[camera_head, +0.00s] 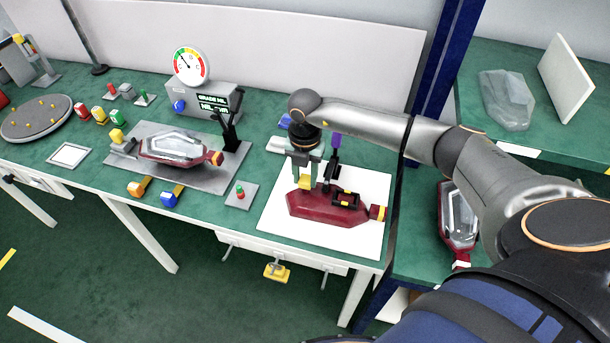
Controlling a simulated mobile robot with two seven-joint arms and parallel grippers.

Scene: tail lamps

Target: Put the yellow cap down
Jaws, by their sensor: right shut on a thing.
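My right gripper (305,181) hangs down over the white mat (275,222), beside the left end of a dark red lamp housing (325,209). It is shut on the yellow cap (304,183), which shows between its fingertips. I cannot tell whether the cap touches the housing or is held just above it. The housing lies flat on the mat, with a black frame with yellow marks on it and a yellow piece at its right end. My left gripper is not in view.
A clear-topped lamp (176,148) lies on a grey plate left of the mat. Several small coloured caps stand farther left, near a round grey turntable (37,117) and a small white square pad (69,155). A gauge box (205,98) stands behind. The mat's front left is clear.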

